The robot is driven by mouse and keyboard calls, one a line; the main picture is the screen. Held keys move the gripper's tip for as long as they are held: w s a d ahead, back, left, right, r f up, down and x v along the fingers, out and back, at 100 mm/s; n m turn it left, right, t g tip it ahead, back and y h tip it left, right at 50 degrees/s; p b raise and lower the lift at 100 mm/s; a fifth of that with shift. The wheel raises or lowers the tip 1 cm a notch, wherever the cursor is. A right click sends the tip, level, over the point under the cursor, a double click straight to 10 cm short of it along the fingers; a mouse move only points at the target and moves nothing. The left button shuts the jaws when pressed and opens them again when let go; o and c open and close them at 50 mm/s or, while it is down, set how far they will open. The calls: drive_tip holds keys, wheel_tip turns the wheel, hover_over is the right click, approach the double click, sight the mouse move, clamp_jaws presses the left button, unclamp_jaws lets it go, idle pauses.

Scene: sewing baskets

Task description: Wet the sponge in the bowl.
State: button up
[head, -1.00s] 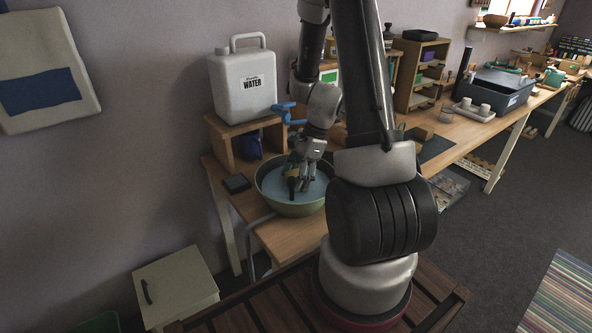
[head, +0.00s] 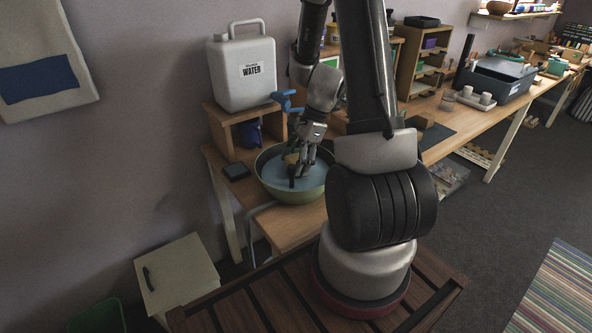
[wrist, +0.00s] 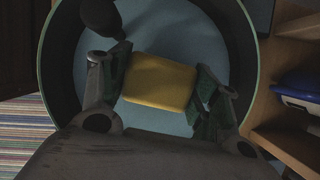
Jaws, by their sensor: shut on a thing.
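The green bowl (head: 297,198) stands on the wooden bench and holds blue water (head: 272,177). My gripper (head: 297,167) reaches down into the bowl. In the wrist view my gripper (wrist: 163,88) has its two fingers against opposite sides of the yellow sponge (wrist: 160,81). A dark rounded thing (wrist: 101,17) is at the bowl's upper left in the wrist view.
A small dark box (head: 236,171) lies left of the bowl. A dark bin (head: 497,80) and cups stand farther along the bench.

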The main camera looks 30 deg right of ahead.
sight(296, 159)
drive_tip(key=shift+r, duration=3.35)
drive_tip(key=shift+r, duration=2)
